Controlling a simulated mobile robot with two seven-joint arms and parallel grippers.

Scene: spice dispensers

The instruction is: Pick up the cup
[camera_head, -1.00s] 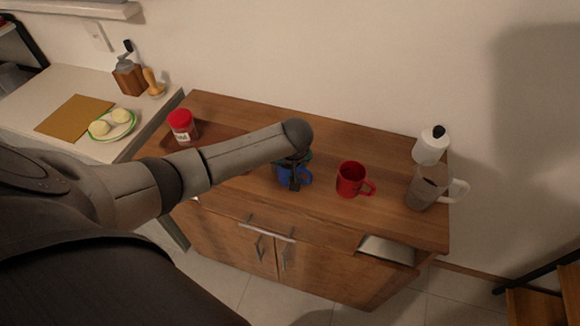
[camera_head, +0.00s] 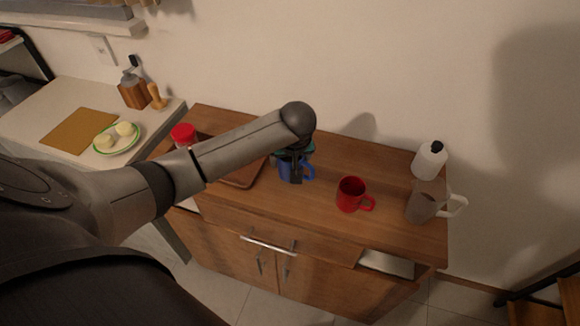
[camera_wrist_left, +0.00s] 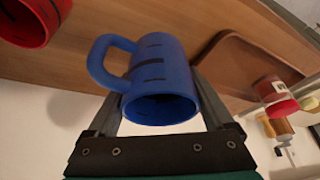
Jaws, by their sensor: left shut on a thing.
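A blue cup with a handle and dark marks (camera_head: 308,168) is held by my left gripper (camera_head: 296,174) above the wooden cabinet top. The left wrist view shows the blue cup (camera_wrist_left: 160,75) between the two fingers of my left gripper (camera_wrist_left: 158,88), its handle to the left and an open rim toward the camera. My left arm hides part of it in the head view. A red cup (camera_head: 350,194) stands on the cabinet top to the right, and also shows in the left wrist view (camera_wrist_left: 38,15). My right gripper is out of view.
A brown tray (camera_head: 240,177) and a red-lidded jar (camera_head: 183,133) are on the left of the cabinet top (camera_head: 240,206). A wall is behind.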

